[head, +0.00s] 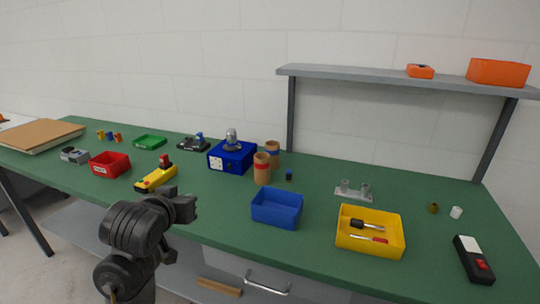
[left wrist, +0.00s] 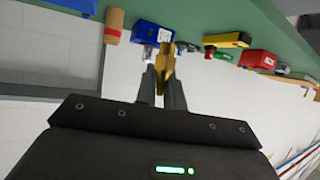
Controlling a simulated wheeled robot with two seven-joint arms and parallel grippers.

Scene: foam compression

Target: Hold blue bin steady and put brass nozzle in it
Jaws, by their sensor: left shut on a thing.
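The blue bin (head: 277,208) stands open and looks empty near the front edge of the green table in the head view. My left gripper (head: 186,207) is in front of the table edge, to the left of the bin and apart from it. In the left wrist view my left gripper (left wrist: 162,82) is shut on a gold-coloured piece, the brass nozzle (left wrist: 167,62), which sticks out past the fingertips. The nozzle cannot be made out in the head view. My right gripper is not in view.
A yellow bin (head: 370,231) with tools stands right of the blue bin. Cardboard tubes (head: 262,169) and a blue box (head: 232,157) are behind it. A yellow pendant (head: 156,178) and red bin (head: 109,164) are left. A small brassy cylinder (head: 433,208) stands far right.

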